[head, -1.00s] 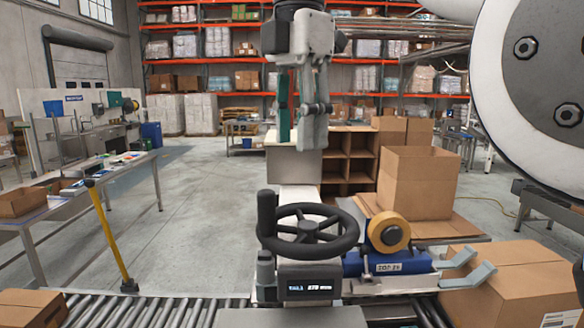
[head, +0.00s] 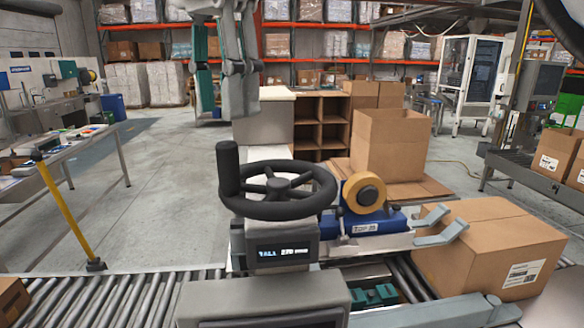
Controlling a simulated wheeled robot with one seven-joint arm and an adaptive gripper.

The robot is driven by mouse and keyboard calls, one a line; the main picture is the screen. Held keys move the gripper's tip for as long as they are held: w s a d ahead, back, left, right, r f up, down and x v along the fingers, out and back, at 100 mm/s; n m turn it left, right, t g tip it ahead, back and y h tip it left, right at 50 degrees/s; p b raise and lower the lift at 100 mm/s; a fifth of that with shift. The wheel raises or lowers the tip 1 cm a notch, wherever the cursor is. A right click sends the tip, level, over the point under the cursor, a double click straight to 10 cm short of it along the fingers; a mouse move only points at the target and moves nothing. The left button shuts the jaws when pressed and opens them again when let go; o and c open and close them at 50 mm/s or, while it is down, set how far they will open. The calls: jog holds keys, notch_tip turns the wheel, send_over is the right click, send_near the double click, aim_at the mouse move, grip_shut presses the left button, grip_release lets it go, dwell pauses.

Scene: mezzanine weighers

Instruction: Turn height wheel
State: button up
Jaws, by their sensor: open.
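The black height wheel (head: 278,189) lies nearly flat on top of a grey machine post, in the middle of the head view. Its upright handle (head: 229,168) stands at the left of the rim. A small display (head: 281,252) sits on the post below the wheel. My gripper (head: 222,112) hangs fingers down in the upper part of the view, above the wheel in the picture and clear of it. Its fingers are apart with nothing between them. The handle is fully visible and untouched.
A tape roll (head: 364,193) on a blue dispenser (head: 372,222) stands right of the wheel. A cardboard box (head: 480,248) sits at the lower right, beside grey metal arms. A roller conveyor (head: 110,300) runs along the front. Open floor lies behind left, past a yellow post (head: 69,215).

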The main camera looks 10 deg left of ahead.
aim_at(227, 142)
jog(key=shift+f+p, duration=0.4)
jog(key=shift+f, duration=3.95)
grip_shut()
